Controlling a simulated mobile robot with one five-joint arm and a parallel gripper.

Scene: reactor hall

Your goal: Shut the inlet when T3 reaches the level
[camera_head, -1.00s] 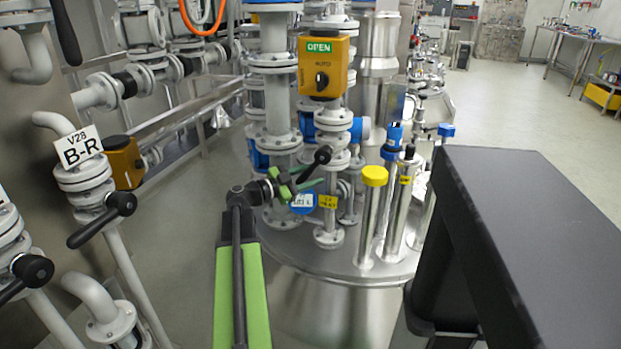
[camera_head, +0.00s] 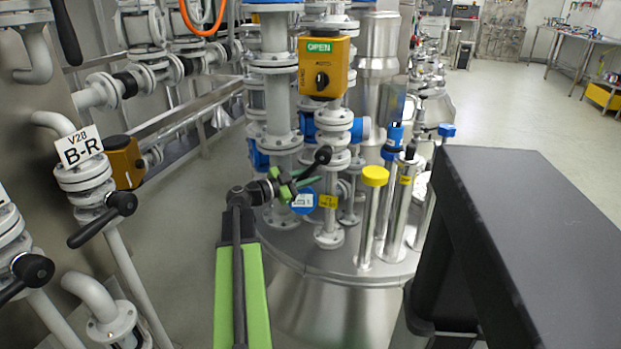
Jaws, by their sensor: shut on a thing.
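My gripper (camera_head: 292,186), with green fingers, is at the pipework on top of the steel vessel, in the middle of the view. It is shut on the black valve handle (camera_head: 309,168), whose round knob end points up and right. The fingers hide part of the handle and its stem. Just below hang a blue round tag (camera_head: 303,202) and a yellow tag (camera_head: 328,200) that seems to read T3; the smaller print is too small to read. Above is a yellow-orange actuator box (camera_head: 324,78) with a green OPEN sign (camera_head: 320,46). I see no clear level reading.
A valve marked V28 B-R (camera_head: 80,147) with a black lever (camera_head: 102,218) stands at the left. Several upright steel tubes, one with a yellow cap (camera_head: 375,176), stand right of my gripper on the vessel top (camera_head: 345,262). Open floor (camera_head: 515,105) lies at the back right.

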